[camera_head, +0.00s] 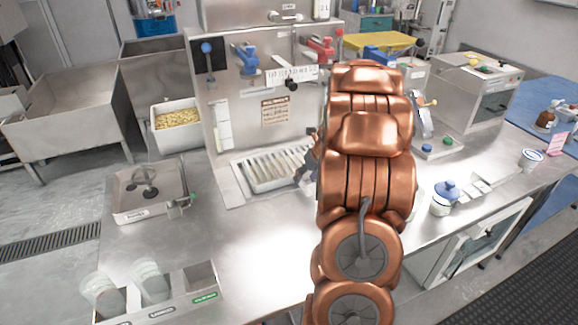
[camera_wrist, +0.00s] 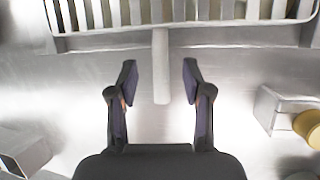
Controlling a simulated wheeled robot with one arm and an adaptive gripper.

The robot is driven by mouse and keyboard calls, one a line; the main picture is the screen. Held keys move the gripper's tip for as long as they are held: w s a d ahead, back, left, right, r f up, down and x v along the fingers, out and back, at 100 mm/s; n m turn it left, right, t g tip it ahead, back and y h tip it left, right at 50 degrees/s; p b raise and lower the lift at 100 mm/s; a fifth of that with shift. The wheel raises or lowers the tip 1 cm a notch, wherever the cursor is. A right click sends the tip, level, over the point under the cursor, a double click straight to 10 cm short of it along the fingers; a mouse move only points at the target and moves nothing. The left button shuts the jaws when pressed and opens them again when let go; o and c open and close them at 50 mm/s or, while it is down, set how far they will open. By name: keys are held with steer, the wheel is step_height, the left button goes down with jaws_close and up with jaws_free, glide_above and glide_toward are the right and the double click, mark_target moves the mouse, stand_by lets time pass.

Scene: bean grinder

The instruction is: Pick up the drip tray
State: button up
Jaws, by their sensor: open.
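The drip tray (camera_head: 269,166) is a light slatted tray set in the steel counter at the foot of the upright grinder panel. In the wrist view the drip tray (camera_wrist: 100,43) spans the top edge, and its pale handle (camera_wrist: 160,75) sticks out toward me. My gripper (camera_wrist: 160,75) is open, with one dark finger on each side of the handle and a gap on both sides. In the head view my copper arm hides the right end of the tray and most of my gripper.
A holder with clear cups (camera_head: 150,281) is at the front left. A blue-lidded white jar (camera_head: 444,198) stands right of my arm. The counter before the tray is clear.

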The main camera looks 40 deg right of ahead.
mark_target(302, 181)
steer(key=shift+p+x, duration=0.3)
steer(key=shift+x, duration=1.45)
steer(key=shift+w, duration=0.1)
steer(key=shift+c, duration=0.2)
jaws_close()
